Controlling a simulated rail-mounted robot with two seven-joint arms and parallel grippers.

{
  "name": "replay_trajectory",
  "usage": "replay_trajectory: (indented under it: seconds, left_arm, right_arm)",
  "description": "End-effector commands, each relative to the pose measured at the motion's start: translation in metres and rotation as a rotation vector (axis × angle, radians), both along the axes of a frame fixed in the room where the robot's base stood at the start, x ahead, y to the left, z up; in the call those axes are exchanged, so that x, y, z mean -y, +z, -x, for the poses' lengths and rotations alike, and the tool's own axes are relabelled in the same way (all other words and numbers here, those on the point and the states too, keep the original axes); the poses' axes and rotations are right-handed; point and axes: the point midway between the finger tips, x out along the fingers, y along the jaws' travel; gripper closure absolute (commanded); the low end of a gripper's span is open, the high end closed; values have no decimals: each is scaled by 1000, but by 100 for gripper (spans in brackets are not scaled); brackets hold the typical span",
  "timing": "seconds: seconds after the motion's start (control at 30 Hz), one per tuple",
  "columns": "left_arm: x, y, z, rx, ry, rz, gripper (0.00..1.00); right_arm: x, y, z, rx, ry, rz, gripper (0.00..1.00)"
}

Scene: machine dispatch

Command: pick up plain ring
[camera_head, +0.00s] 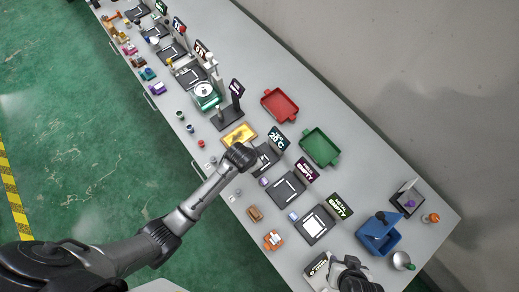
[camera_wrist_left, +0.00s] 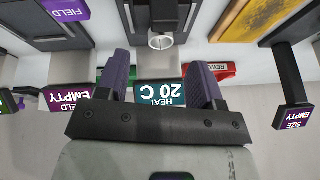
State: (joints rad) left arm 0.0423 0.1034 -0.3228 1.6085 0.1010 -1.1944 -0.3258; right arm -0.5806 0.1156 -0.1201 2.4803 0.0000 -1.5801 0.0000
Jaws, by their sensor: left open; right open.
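A pale metal ring (camera_wrist_left: 161,40), which looks plain, sits at the dark station behind the "HEAT 20 C" sign (camera_wrist_left: 161,94) in the left wrist view. My left gripper (camera_wrist_left: 160,80) is open, its two purple-grey fingers apart on either side of the sign, with nothing between them. The ring lies beyond the fingertips, apart from them. In the head view my left gripper (camera_head: 241,156) is over the heat station (camera_head: 265,157) and hides the ring. My right gripper (camera_head: 354,276) is at the bottom right by a station sign; its fingers are hard to make out.
A yellow tray (camera_head: 239,136) is just beyond the left gripper. Red (camera_head: 280,104) and green (camera_head: 319,146) trays stand along the wall side. Stations with "EMPTY" signs (camera_head: 306,170) and a blue bin (camera_head: 379,234) are toward the lower right. Small parts line the front edge.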

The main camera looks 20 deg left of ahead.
Motion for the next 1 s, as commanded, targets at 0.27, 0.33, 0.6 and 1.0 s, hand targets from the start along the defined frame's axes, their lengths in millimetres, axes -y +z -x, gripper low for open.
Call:
replay_trajectory:
  seconds: [0.27,0.33,0.6,1.0]
  left_arm:
    - [3,-30,-12,-2,1,1,39]
    - [3,-35,-14,-1,0,0,39]
    - [4,-41,-16,0,0,0,39]
    - [4,-41,-16,-1,0,1,65]
  right_arm:
    - [-1,3,0,1,-1,-1,57]
    - [-1,3,0,1,-1,-1,57]
    - [1,3,0,1,4,5,57]
    - [3,3,0,0,6,9,57]
